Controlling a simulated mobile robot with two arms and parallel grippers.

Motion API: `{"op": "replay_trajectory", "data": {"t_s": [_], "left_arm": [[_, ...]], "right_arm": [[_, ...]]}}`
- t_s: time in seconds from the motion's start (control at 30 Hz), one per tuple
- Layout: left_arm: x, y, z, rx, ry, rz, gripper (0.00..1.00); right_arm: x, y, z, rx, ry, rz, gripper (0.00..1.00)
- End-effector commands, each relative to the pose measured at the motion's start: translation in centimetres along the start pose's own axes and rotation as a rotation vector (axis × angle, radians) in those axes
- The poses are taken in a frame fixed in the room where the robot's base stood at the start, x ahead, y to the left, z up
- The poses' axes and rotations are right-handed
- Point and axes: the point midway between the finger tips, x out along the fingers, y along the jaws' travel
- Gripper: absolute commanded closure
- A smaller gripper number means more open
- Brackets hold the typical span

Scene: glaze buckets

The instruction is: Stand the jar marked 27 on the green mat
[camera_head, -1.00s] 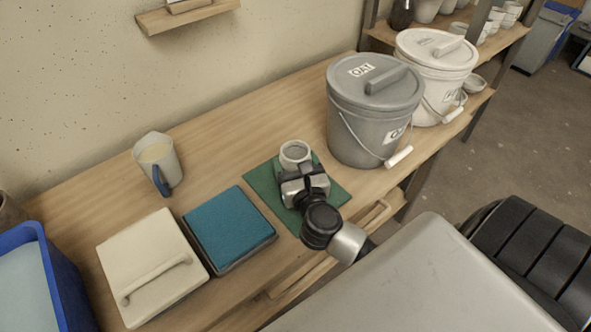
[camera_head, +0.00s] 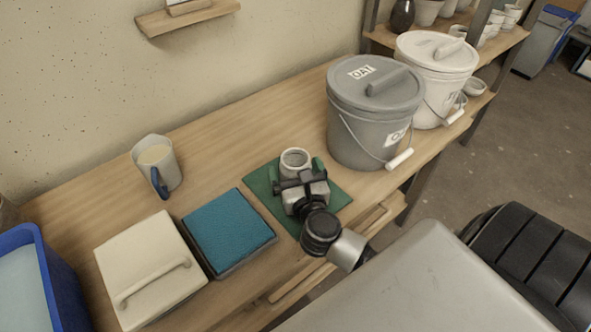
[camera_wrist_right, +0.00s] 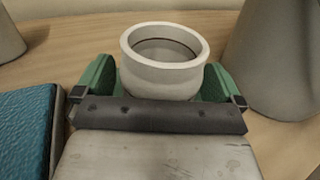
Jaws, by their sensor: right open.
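A small off-white, open-topped jar (camera_head: 294,157) stands upright on the green mat (camera_head: 262,185), toward its back. No number shows on the jar from here. My right gripper (camera_head: 297,170) is open, with one green-padded finger on either side of the jar. In the right wrist view the jar (camera_wrist_right: 160,82) stands between the spread green fingers (camera_wrist_right: 158,92), and the gripper's dark bar hides its lower part. I cannot tell whether either finger still touches it. My left gripper is not in view.
A grey lidded bucket (camera_head: 372,125) stands close right of the mat, with a white bucket (camera_head: 435,85) behind it. A blue pad (camera_head: 228,230), a cream lidded box (camera_head: 150,270) and a blue-handled jug (camera_head: 155,165) are to the left. The bench behind the mat is clear.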

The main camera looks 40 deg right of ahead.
Motion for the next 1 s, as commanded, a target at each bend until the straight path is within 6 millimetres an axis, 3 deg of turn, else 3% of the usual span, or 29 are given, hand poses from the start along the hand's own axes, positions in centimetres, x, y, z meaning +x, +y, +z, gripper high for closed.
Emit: {"op": "replay_trajectory", "data": {"t_s": [0.17,0.4,0.7,1.0], "left_arm": [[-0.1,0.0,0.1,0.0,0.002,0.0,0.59],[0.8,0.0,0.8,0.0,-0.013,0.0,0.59],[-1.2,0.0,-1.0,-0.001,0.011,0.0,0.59],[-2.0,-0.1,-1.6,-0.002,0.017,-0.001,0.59]], "right_arm": [[0.0,0.0,0.4,0.0,-0.001,0.001,0.02],[-4.6,0.0,0.0,0.001,0.006,0.001,0.02],[-10.4,0.0,0.0,0.001,0.004,0.0,0.02],[-12.1,0.0,0.3,0.001,0.0,0.0,0.02]]}}
